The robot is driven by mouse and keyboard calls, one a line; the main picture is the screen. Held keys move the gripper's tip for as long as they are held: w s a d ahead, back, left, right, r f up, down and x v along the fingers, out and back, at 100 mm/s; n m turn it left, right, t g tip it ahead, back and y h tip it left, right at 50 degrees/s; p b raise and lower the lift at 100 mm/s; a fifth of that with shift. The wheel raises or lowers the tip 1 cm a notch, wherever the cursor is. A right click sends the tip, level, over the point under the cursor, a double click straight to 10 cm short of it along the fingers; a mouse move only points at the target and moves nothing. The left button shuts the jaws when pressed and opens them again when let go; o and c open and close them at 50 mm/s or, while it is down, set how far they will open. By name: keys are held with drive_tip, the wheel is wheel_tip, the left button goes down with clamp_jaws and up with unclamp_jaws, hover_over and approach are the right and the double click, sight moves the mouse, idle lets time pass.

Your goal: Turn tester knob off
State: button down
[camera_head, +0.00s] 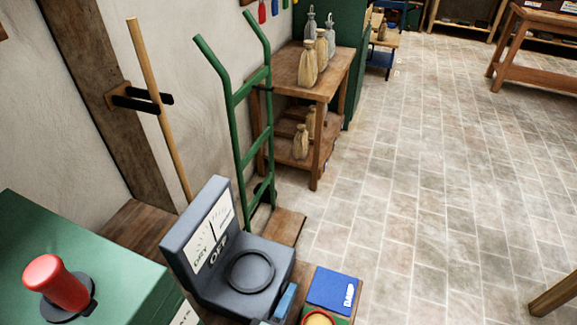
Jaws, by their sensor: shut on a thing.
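The tester (190,262) is a dark grey unit with a tilted back panel, at the lower middle of the head view. Its panel has a white dial face (211,233) with a needle and the word "DRY". The word "OFF" stands on the grey surface below the dial. A dark round ring (250,271) sits on its flat top. I cannot make out a tester knob for certain. My gripper does not show in this view.
Left of the tester is a green cabinet (90,255) with a red knob (57,284) on top. Right of it is a blue block marked "DAMP" (330,288). Behind stand a green hand truck (240,140) and a wooden table (285,65) with sacks. The tiled floor at right is mostly clear.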

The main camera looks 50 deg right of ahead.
drive_tip(key=shift+f+h+b, duration=0.25)
drive_tip(key=shift+h+b, duration=0.25)
drive_tip(key=shift+b, duration=0.4)
drive_tip(key=shift+r, duration=0.15)
drive_tip(key=c, duration=0.8)
unclamp_jaws()
drive_tip(key=shift+c, duration=0.2)
drive_tip(key=v, duration=1.3)
drive_tip(key=shift+s, duration=0.1)
